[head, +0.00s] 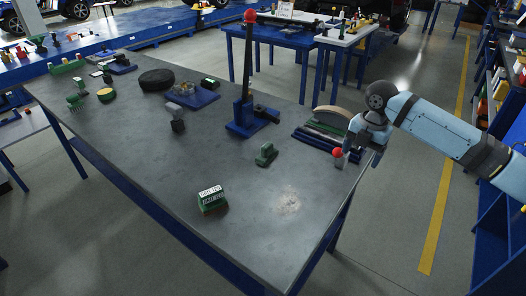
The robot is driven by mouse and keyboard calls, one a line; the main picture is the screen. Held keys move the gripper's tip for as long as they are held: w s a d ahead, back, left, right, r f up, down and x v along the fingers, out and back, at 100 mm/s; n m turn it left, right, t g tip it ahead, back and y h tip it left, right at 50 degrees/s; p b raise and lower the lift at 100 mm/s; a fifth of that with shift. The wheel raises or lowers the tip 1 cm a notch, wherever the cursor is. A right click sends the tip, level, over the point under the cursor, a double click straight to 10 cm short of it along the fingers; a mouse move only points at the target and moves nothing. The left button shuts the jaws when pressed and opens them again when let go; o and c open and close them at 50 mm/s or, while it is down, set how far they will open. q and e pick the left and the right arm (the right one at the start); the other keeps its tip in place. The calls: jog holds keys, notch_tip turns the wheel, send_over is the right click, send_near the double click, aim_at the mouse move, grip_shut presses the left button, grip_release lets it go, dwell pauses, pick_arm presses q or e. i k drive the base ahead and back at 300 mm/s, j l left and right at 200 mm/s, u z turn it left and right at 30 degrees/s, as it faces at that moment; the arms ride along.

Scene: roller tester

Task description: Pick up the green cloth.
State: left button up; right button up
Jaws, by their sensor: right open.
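I cannot make out a green cloth for certain in the head view. Several small green things lie on the grey table (150,140): a green block with white grit labels (212,199) near the front, a small dark green piece (266,154) in the middle, and a flat green item (66,68) at the far left corner. My right gripper (360,154) is open over the table's right edge, beside a red ball (337,153). My left gripper is out of view.
A blue stand with a tall lever and red knob (249,16) rises from the middle of the table. Dark bars (318,141) and a curved beige piece (333,112) lie by my right gripper. A black disc (156,79) lies further back. The table's front is mostly clear.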

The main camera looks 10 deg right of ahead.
aim_at(268, 153)
jog(key=i+j, duration=0.7)
jog(key=j, duration=0.2)
